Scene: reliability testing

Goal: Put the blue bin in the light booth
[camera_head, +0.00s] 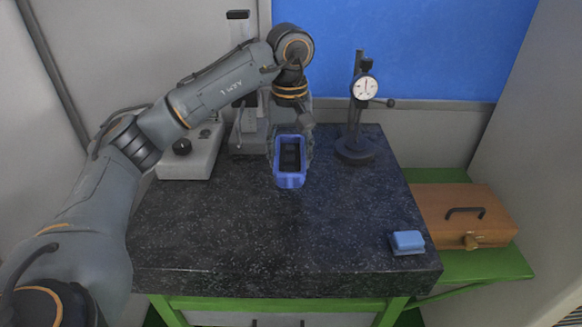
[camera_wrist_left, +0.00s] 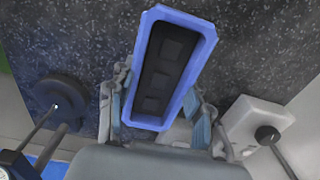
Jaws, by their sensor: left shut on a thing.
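The blue bin (camera_head: 290,182) is a small, open-topped rectangular box with a dark inside. My left gripper (camera_head: 291,143) is shut on it near the middle back of the dark granite table. In the left wrist view the fingers lie on both sides of the bin (camera_wrist_left: 194,75), around its near end. The bin looks upright; whether it touches the table or hangs just above it I cannot tell. I cannot make out a light booth in either view. My right gripper is not in view.
A dial gauge stand (camera_head: 355,150) is close to the right of the bin. A pale device with a dark knob (camera_head: 188,160) stands to its left. A small light-blue block (camera_head: 408,240) lies near the front right. A wooden case (camera_head: 463,215) is off the table's right side. The front middle granite (camera_head: 270,235) is clear.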

